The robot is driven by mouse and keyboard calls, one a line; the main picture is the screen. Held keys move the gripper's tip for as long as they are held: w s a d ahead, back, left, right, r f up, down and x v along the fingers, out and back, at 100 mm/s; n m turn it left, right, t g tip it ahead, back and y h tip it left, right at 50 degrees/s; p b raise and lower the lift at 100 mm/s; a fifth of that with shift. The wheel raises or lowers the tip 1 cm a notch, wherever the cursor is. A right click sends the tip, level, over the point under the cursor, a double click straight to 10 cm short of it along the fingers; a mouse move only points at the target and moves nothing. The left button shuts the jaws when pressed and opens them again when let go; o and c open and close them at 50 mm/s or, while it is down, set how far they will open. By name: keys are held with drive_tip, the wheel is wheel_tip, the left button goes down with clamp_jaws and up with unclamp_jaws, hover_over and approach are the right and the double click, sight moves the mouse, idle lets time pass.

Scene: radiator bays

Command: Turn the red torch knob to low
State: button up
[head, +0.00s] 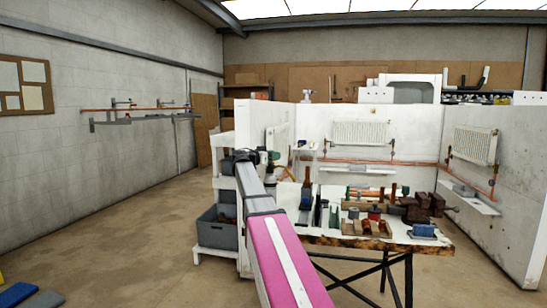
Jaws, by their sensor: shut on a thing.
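My arm reaches forward in the head view to a dark joint. Just right of that joint, my gripper (270,160) shows small at the back left of the workbench (345,242). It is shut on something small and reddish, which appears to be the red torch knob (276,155). The fingers and the knob's pointer are too small to make out, so I cannot tell the knob's setting. My arm hides part of the bench's left end.
The bench holds dark upright tools (306,196), wooden blocks (366,228), brown blocks (422,205) and a blue item (423,231). White bay walls with radiators (359,133) stand behind. A shelf with a grey bin (216,228) stands left.

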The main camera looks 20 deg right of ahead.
drive_tip(key=n+t+y, duration=0.1)
drive_tip(key=n+t, duration=0.1)
drive_tip(key=t, duration=0.1)
drive_tip(key=n+t+y, duration=0.2)
drive_tip(key=t, duration=0.1)
drive_tip(key=n+t+y, duration=0.1)
drive_tip(key=n+t, duration=0.1)
drive_tip(key=shift+w+a+t+y, duration=0.2)
drive_tip(key=shift+w+t+y, duration=0.05)
drive_tip(key=shift+t+y, duration=0.15)
drive_tip(key=shift+w+a+n+t+y, duration=0.1)
drive_tip(key=shift+w+n+t+y, duration=0.05)
drive_tip(key=shift+n+t+y, duration=0.65)
drive_tip(key=shift+w+a+n+t+y, duration=0.15)
drive_tip(key=shift+n+t+y, duration=0.45)
drive_tip(key=shift+n+y, duration=0.4)
drive_tip(key=shift+w+a+n+t+y, duration=0.1)
drive_tip(key=shift+n+t+y, duration=0.75)
drive_tip(key=shift+y, duration=0.85)
drive_tip(key=o, duration=0.9)
drive_tip(key=v, duration=1)
drive_tip(key=shift+s+a+r, duration=0.1)
drive_tip(key=shift+s+a, duration=0.05)
drive_tip(key=shift+s, duration=0.2)
